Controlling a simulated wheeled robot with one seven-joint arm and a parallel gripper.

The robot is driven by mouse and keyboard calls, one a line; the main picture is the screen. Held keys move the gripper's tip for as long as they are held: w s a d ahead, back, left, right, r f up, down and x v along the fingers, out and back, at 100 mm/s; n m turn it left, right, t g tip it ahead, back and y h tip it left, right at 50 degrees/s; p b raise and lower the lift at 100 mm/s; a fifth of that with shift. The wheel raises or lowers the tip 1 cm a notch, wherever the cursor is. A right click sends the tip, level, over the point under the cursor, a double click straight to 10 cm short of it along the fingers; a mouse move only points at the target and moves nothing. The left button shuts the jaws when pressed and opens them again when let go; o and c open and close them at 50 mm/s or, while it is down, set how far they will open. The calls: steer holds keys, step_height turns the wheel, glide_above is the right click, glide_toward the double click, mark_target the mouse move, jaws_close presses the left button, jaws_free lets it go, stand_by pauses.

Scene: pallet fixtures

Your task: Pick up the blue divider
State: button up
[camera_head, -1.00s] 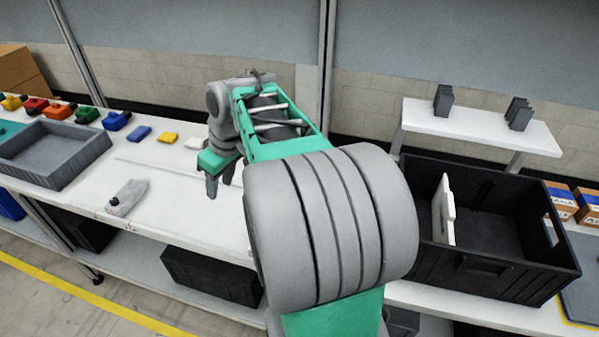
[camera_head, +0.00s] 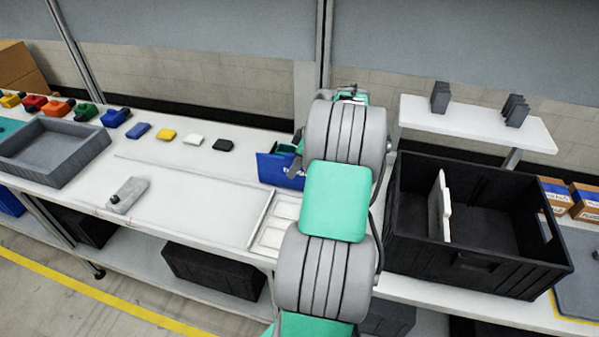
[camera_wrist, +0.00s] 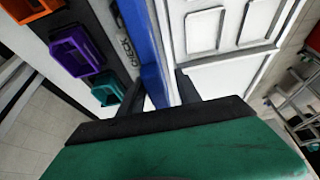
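The blue divider (camera_wrist: 146,42) is an upright blue panel that runs between my gripper's two dark fingers in the wrist view. My gripper (camera_wrist: 160,82) is open around it, with light gaps showing between panel and fingers. My gripper is mostly hidden behind my arm there. The panel's lower part is hidden in the wrist view.
A white compartmented tray (camera_wrist: 192,54) lies right of the divider. Orange, purple and teal bins (camera_wrist: 75,50) lie left, near a "CHECK" label (camera_wrist: 124,35). A black crate (camera_head: 480,262) with a white panel stands right of my arm. Left of it, the table's middle is mostly clear.

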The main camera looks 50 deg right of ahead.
jaws_close()
stand_by(0.3)
stand_by(0.4)
